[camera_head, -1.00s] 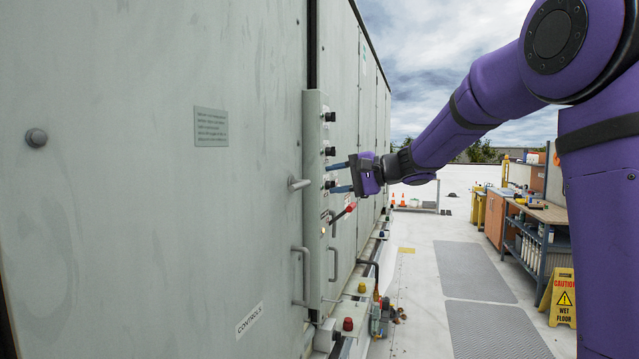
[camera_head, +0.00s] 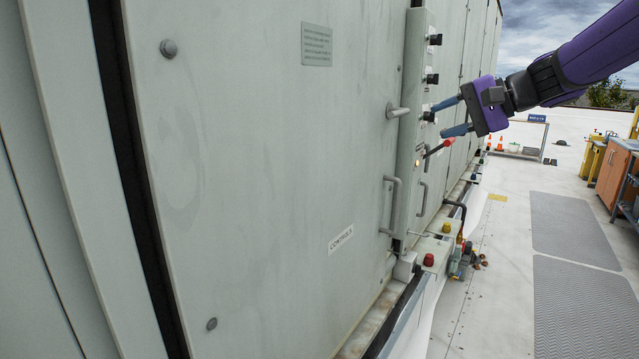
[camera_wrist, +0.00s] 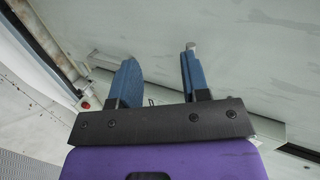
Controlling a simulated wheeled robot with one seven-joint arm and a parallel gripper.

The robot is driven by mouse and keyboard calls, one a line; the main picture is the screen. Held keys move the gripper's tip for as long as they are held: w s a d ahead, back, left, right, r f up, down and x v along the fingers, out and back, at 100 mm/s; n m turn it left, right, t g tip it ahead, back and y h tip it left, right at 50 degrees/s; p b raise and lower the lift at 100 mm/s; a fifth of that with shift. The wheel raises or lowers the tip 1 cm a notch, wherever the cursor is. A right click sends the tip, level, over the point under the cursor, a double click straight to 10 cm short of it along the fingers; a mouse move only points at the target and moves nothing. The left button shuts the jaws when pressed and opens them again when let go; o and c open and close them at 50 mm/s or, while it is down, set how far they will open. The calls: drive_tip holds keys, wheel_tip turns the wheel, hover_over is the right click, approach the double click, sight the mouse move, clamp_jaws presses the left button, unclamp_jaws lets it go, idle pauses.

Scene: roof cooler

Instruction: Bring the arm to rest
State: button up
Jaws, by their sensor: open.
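My gripper (camera_head: 450,117) is at the end of my purple arm, in front of the narrow control panel (camera_head: 412,130) on the cooler's side. Its two blue fingers are apart and point at the panel, with nothing between them. In the wrist view the open fingers (camera_wrist: 155,80) face the grey cooler wall (camera_wrist: 250,60). The panel carries several black knobs and a lever with a red end (camera_head: 447,143) just below the fingers. Whether a fingertip touches the panel I cannot tell.
The large grey door (camera_head: 250,170) has handles (camera_head: 392,205) that stick out near the panel. Low along the wall are a red knob (camera_head: 429,259) and pipe fittings (camera_head: 460,260). A workbench (camera_head: 625,170) stands at the right. The roof floor between is open, with grey mats (camera_head: 575,230).

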drive_tip(key=s+d+f+n+h, duration=0.1)
drive_tip(key=s+f+n+h, duration=0.1)
drive_tip(key=s, duration=0.7)
drive_tip(key=s+d+f+n+g+h, duration=0.1)
drive_tip(key=s+f+h, duration=0.4)
drive_tip(key=s, duration=0.5)
drive_tip(key=s+d+f+n+h, duration=0.2)
drive_tip(key=s+d+f+h, duration=0.1)
drive_tip(key=s, duration=0.7)
drive_tip(key=shift+s+f+n+h, duration=0.2)
drive_tip(key=shift+f+n+h, duration=0.2)
drive_tip(key=shift+f+h, duration=0.15)
drive_tip(key=shift+c, duration=0.2)
